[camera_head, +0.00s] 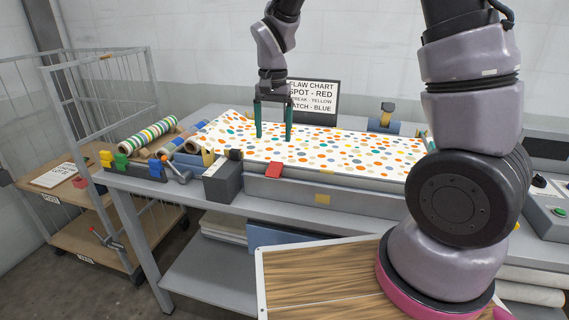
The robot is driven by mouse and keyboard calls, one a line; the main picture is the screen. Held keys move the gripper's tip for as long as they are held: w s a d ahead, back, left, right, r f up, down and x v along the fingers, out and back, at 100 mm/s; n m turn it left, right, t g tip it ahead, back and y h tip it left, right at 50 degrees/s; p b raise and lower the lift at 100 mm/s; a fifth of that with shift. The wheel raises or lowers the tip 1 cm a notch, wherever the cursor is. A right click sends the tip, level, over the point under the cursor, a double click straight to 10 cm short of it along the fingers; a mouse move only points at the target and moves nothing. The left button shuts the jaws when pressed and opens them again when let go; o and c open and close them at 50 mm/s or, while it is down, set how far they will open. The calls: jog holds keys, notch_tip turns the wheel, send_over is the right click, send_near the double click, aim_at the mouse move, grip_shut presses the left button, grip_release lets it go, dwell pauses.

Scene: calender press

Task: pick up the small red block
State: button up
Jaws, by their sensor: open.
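A small red block (274,169) sits at the front edge of the table, on the grey rail along the spotted cloth. My gripper (274,138) points down over the cloth, behind and above the block as seen in the camera_head view. Its two dark green fingers are apart, with nothing between them. The gap between the fingertips and the cloth is hard to judge.
The spotted cloth (340,150) covers the table's middle. A dark grey box (223,180) stands left of the block. A flaw chart sign (312,97) stands behind. Colored blocks (121,161) and rolls (152,130) lie at left, beside a wire cart (100,85).

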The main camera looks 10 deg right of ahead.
send_over(275, 167)
jog(key=f, duration=0.6)
jog(key=shift+w+a+f, duration=0.15)
jog(key=shift+w+f, duration=0.1)
jog(key=shift+s+d+f, duration=0.1)
jog(key=shift+s+f, duration=0.05)
jog(key=shift+f, duration=1.2)
jog(key=shift+s+d+f, duration=0.1)
jog(key=shift+f, duration=1.2)
grip_shut()
jog(key=shift+r, duration=5)
